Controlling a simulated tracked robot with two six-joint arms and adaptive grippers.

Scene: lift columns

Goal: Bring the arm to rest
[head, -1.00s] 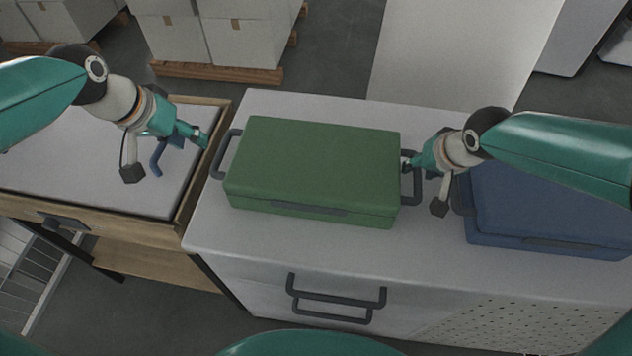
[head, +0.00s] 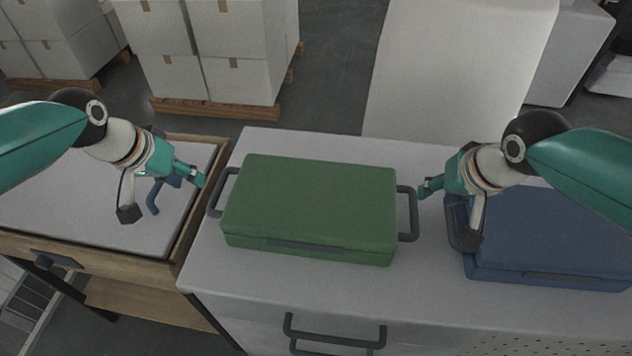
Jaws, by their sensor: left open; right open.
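My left gripper (head: 178,183) is open and empty. It hangs over the right part of the wooden-edged table, left of the green case's left handle and apart from it. My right gripper (head: 436,190) is open and empty. It is just right of the green case's right handle (head: 408,214), with a small gap in the picture, and partly in front of the blue case. Both my arms are bent inward from the sides.
The green case (head: 310,207) lies closed on a light grey cabinet (head: 300,287) with a dark drawer handle (head: 335,338). A blue case (head: 545,235) lies at its right. A wooden-edged table (head: 90,245) stands at the left. Stacked boxes (head: 232,52) on pallets stand behind.

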